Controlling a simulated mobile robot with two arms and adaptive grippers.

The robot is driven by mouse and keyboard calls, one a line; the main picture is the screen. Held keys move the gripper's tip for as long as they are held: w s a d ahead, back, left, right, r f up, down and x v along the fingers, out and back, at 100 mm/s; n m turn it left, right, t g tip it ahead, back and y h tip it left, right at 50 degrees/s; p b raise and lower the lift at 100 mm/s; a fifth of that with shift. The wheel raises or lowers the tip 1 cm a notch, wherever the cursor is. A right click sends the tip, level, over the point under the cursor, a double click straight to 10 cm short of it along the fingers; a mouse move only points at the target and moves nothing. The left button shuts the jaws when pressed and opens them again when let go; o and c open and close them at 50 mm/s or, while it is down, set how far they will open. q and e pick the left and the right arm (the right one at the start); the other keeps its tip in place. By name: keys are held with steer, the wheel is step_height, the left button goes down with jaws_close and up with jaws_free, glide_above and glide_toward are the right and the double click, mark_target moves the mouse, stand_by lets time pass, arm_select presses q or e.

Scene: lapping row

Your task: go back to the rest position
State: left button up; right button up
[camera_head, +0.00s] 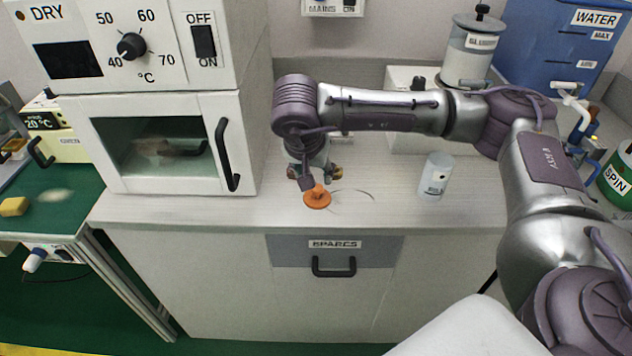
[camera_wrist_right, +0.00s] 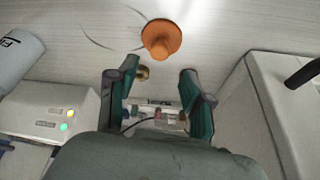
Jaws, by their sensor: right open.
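My right arm reaches across from the right over the pale worktop (camera_head: 290,213). My right gripper (camera_head: 318,172) points down near the worktop's middle, and my arm partly hides it. In the right wrist view, my right gripper (camera_wrist_right: 158,78) has its two fingers spread apart with nothing held between them. An orange disc with a knob (camera_head: 317,198) lies on the worktop beside the gripper. It also shows in the right wrist view (camera_wrist_right: 162,40), beyond the fingertips and apart from them. My left gripper is not in view.
A drying oven (camera_head: 170,90) stands left of the gripper. A labelled white cup (camera_head: 435,178) stands on the worktop at right. Behind are a white box (camera_head: 400,130), a lidded clear jar (camera_head: 468,55) and a blue water tank (camera_head: 550,50). The worktop's front strip is mostly clear.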

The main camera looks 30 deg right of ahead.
steer(key=v, duration=0.5)
